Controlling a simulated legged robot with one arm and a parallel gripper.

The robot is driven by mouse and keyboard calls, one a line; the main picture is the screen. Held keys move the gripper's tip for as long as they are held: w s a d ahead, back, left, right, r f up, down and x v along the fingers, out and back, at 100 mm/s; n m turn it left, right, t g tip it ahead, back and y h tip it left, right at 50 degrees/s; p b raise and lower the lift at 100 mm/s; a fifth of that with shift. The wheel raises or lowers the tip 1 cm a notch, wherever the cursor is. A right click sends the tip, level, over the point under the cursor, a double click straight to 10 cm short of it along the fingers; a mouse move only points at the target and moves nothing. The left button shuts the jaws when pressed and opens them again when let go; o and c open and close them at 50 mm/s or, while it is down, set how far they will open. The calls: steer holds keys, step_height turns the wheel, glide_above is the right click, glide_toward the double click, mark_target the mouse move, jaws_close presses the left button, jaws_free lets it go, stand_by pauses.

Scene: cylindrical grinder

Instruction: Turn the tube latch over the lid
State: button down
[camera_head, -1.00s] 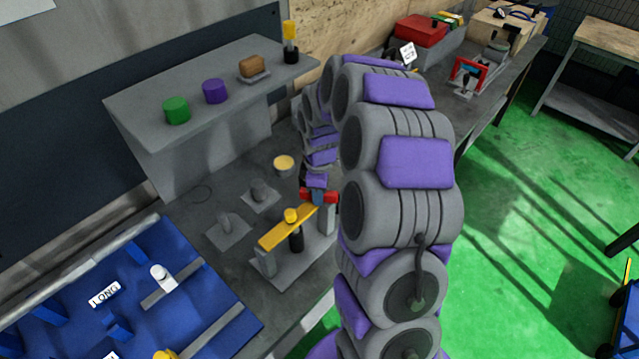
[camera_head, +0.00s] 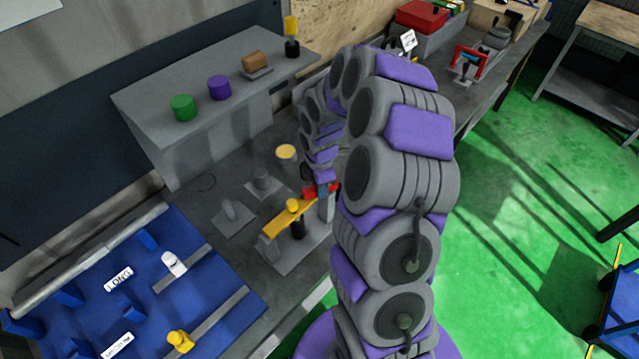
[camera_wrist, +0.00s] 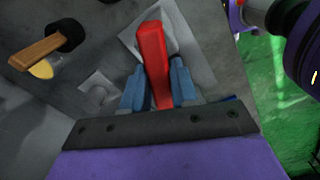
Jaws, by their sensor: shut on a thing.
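A red bar (camera_head: 310,192) shows at the right end of a small fixture, beside a grey post (camera_head: 326,208). It takes this to be the tube latch. My gripper, hard to see in the head view, has its blue fingers (camera_wrist: 153,88) shut on the red bar (camera_wrist: 152,55) in the wrist view. A yellow bar (camera_head: 279,221) with a yellow knob (camera_head: 292,205) above a black post (camera_head: 298,228) lies across the fixture. I cannot tell which part is the lid. My arm hides part of the fixture's right side.
A yellow-topped cup (camera_head: 286,153) stands behind the fixture. Grey plates with pegs (camera_head: 232,213) lie to its left. A blue board (camera_head: 90,285) fills the front left. A raised grey shelf (camera_head: 150,86) holds several small parts. An orange-brown bar (camera_wrist: 38,50) with a black knob shows in the wrist view.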

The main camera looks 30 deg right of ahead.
steer(key=shift+w, duration=0.1)
steer(key=c, duration=1)
jaws_free()
steer(key=shift+o, duration=0.2)
step_height(320, 180, up, 17)
steer(key=p, duration=0.1)
steer(key=shift+r, duration=0.15)
